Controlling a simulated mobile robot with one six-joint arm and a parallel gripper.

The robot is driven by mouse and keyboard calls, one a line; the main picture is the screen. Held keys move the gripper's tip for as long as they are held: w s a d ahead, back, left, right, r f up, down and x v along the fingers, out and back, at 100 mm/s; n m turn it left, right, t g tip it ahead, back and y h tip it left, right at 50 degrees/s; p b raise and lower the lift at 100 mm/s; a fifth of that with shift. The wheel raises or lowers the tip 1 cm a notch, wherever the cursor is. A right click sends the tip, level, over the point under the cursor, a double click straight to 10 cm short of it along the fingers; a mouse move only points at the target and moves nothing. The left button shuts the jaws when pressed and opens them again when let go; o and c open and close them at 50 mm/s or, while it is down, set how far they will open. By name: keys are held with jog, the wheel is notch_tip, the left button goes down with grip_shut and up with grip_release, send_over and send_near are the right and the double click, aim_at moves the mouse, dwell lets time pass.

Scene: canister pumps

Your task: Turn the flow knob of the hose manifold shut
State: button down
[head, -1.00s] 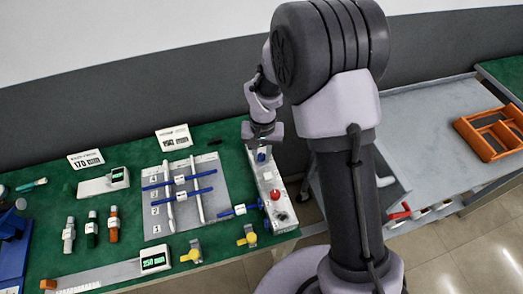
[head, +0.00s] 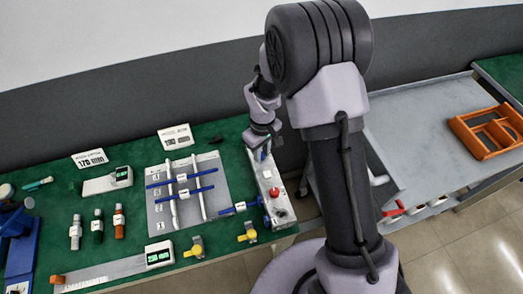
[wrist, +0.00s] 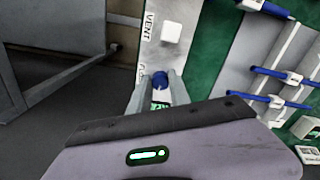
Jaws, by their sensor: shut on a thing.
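A long white panel (head: 271,186) stands at the right end of the green bench. In the wrist view the panel (wrist: 176,52) carries the word VENT beside a white square block. A small round blue knob (wrist: 159,79) sits on it below the block. My gripper (wrist: 158,84) has its two grey fingers on either side of this knob, shut on it. In the head view my gripper (head: 262,148) is low over the far part of the panel and hides most of the knob. Any mark on the knob's turn position cannot be read.
A red button (head: 274,193) stands on the panel's near part. A grey board (head: 216,209) with white tubes and blue bars lies to the left. Yellow-handled valves (head: 249,232) are near the front edge. A grey table (head: 424,130) with an orange tray (head: 487,133) stands right.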

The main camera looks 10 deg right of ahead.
jog(key=shift+n, duration=0.3)
dwell(0.4)
jog(key=c, duration=1.2)
grip_release()
notch_tip(320, 180, up, 17)
jog(key=p, duration=0.5)
jog(key=shift+r, duration=0.2)
jog(key=shift+w+d, duration=0.1)
